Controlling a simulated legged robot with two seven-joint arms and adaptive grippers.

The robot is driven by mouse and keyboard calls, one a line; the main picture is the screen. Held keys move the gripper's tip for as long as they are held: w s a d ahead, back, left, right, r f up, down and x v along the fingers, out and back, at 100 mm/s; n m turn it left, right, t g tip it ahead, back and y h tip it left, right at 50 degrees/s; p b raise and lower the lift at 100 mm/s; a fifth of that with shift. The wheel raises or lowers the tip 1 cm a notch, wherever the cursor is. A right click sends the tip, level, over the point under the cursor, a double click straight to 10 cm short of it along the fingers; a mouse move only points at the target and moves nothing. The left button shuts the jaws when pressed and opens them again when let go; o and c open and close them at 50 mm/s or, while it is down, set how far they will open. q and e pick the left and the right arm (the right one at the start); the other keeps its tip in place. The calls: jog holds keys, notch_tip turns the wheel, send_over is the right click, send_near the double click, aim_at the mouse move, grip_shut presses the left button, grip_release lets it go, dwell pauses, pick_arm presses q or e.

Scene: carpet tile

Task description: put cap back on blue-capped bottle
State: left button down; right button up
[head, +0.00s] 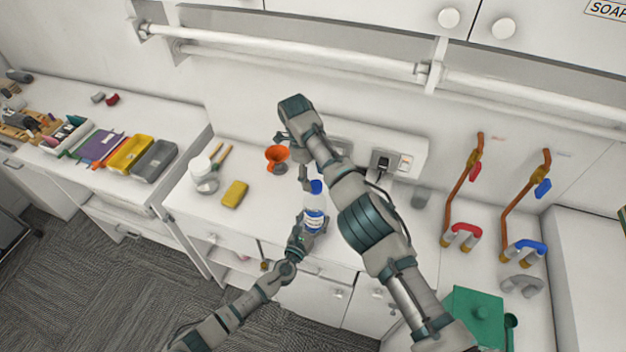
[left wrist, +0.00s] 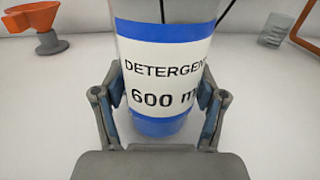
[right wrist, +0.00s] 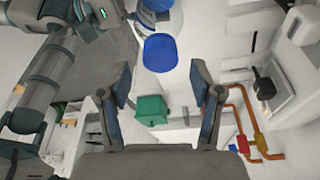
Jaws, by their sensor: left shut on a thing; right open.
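The detergent bottle (head: 314,218) stands upright at the counter's front edge, with a white label and blue bands. My left gripper (head: 302,238) is shut on it; in the left wrist view the fingers flank the bottle's label (left wrist: 165,75). The blue cap (head: 315,187) shows at the bottle's top. In the right wrist view the cap (right wrist: 160,53) sits at the bottle's end, beyond and between the spread fingers of my right gripper (right wrist: 162,78). That gripper is open, empty and close to the cap. Whether the cap is fully seated cannot be told.
An orange funnel (head: 277,155), a yellow sponge (head: 235,194) and a white jar (head: 201,168) stand left of the bottle. A green box (head: 478,312) is at the lower right.

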pick_arm(q)
jog(key=shift+f, duration=0.15)
pick_arm(e)
notch_tip(320, 180, up, 2)
jog(key=shift+r, duration=0.15)
jog(key=shift+c, duration=0.2)
